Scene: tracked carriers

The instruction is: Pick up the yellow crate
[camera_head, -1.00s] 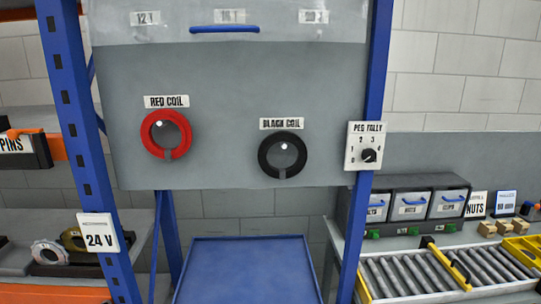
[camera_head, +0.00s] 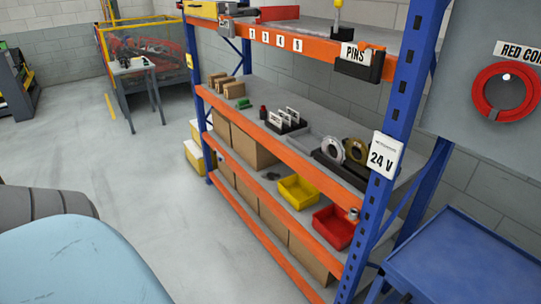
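A yellow crate (camera_head: 298,191), small and open-topped, sits on the lower shelf of the blue and orange rack. A red crate (camera_head: 333,227) stands just to its right and nearer. The yellow crate looks empty, though its inside is only partly visible. Neither of my grippers shows in this view.
The rack's upper shelf (camera_head: 300,120) holds small boxes, cards and ring-shaped parts. Large cardboard boxes (camera_head: 247,148) fill the lower shelf's left. A blue upright (camera_head: 388,140) with a 24 V sign and a blue table (camera_head: 462,262) stand at right. The grey floor (camera_head: 150,170) at left is open.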

